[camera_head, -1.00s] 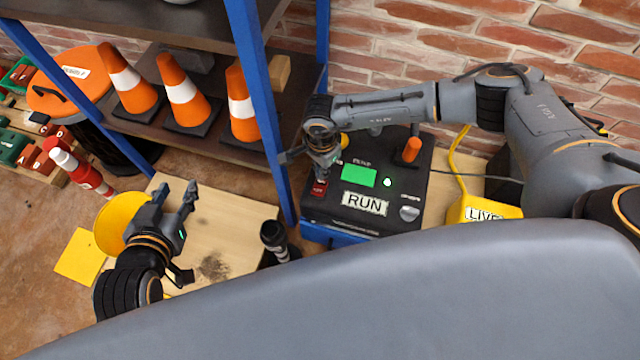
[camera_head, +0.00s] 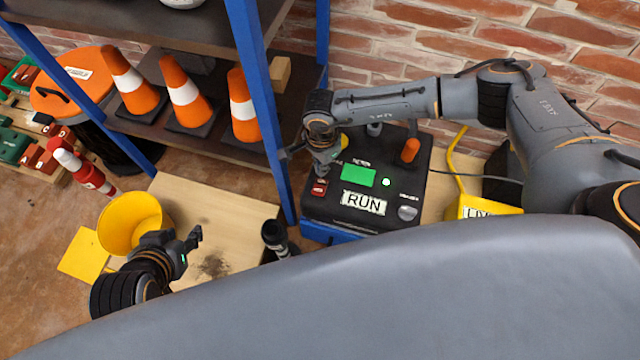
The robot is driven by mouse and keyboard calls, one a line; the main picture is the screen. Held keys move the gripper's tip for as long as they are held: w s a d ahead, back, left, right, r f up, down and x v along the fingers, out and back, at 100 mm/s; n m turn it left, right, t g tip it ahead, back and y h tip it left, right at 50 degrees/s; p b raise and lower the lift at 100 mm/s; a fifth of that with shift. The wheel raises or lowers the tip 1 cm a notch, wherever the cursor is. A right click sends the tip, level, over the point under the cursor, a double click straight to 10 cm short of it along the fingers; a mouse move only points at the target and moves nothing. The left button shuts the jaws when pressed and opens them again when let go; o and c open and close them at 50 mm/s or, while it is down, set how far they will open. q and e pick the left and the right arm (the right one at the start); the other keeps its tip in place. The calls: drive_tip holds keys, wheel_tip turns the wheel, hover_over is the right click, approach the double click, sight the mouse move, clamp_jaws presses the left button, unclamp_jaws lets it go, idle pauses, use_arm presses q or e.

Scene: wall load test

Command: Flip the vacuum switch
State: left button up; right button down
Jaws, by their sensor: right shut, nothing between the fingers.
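The black control box (camera_head: 385,222) sits on a blue base right of the shelf post. It carries a green screen (camera_head: 358,177), a RUN label, a lit green-white lamp (camera_head: 386,182), a red switch (camera_head: 319,188), an orange-topped lever (camera_head: 410,150) and a silver knob (camera_head: 408,213). The small labels are too blurred to tell which control is the vacuum switch. My right gripper (camera_head: 322,170) is shut and empty, pointing down just above the red switch; contact cannot be told.
A shelf with blue posts (camera_head: 262,110) and several orange cones (camera_head: 182,92) stands left of the box. A dark cylinder (camera_head: 275,236) stands near its front left. A yellow LIVE block (camera_head: 480,207) with a cable is to the right. A brick wall is behind.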

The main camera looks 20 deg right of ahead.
use_arm(q)
drive_tip(key=shift+s+a+f+g+y+p, duration=0.15)
drive_tip(key=shift+s+a+f+g, duration=0.25)
drive_tip(key=shift+s, duration=0.45)
drive_tip(key=shift+s+a+f+g+y+p, duration=0.1)
drive_tip(key=shift+s+a+f+g+p, duration=0.1)
drive_tip(key=shift+s+g, duration=0.5)
drive_tip(key=shift+s+a+f+g+y+p, duration=0.15)
drive_tip(key=shift+s+a+f+g, duration=0.15)
drive_tip(key=shift+s, duration=0.7)
drive_tip(key=shift+d, duration=0.1)
